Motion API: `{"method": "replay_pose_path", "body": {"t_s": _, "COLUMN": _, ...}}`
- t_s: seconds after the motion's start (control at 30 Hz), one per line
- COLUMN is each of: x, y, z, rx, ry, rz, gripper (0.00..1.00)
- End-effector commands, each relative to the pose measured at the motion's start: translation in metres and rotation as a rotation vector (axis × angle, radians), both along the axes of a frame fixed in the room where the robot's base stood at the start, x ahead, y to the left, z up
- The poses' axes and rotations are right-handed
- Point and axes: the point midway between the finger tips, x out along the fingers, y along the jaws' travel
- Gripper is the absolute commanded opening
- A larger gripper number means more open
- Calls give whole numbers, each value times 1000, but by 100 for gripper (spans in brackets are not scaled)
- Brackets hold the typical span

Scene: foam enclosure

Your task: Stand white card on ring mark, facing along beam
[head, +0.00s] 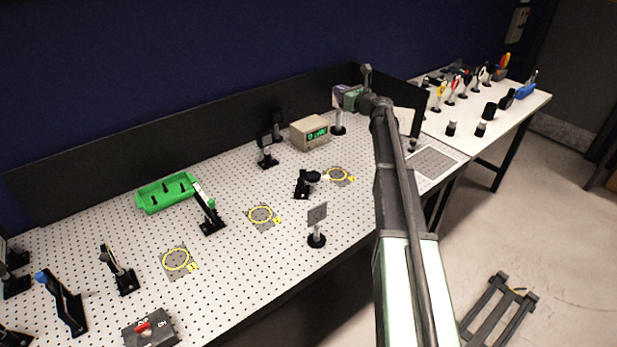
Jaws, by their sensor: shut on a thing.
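My gripper (352,97) is at the back right of the perforated board, small and partly hidden by its own wrist. It is shut on a post-mounted piece with a pale stem and round black base (338,130), low over or on the board; I cannot tell which. A purplish plate (339,95) shows at its top; I cannot tell whether this is the white card. Three yellow ring marks lie on grey patches: near left (176,260), middle (261,216) and far right (338,175). The far-right ring is nearest my gripper. No beam is visible.
Black mounts (303,184), (266,155) and (208,215), a green tray (166,193) and a beige display box (310,133) stand around the rings. A dark wall (180,135) backs the board.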

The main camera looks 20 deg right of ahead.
Motion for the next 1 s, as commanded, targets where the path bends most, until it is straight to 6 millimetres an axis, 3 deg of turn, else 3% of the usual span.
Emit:
{"method": "replay_pose_path", "body": {"t_s": 0.17, "x": 2, "y": -5, "z": -2, "rx": 0, "ry": 0, "rz": -28, "gripper": 0}}
{"method": "replay_pose_path", "body": {"t_s": 0.27, "x": 2, "y": -4, "z": -17, "rx": 0, "ry": 0, "rz": -28, "gripper": 0}}
{"method": "replay_pose_path", "body": {"t_s": 0.6, "x": 2, "y": -4, "z": -131, "rx": 0, "ry": 0, "rz": -27, "gripper": 0}}
{"method": "replay_pose_path", "body": {"t_s": 0.7, "x": 2, "y": -4, "z": -156, "rx": 0, "ry": 0, "rz": -27, "gripper": 0}}
{"method": "replay_pose_path", "body": {"t_s": 0.93, "x": 2, "y": -4, "z": -161, "rx": 0, "ry": 0, "rz": -27, "gripper": 0}}
{"method": "replay_pose_path", "body": {"t_s": 1.0, "x": 2, "y": -4, "z": -173, "rx": 0, "ry": 0, "rz": -26, "gripper": 0}}
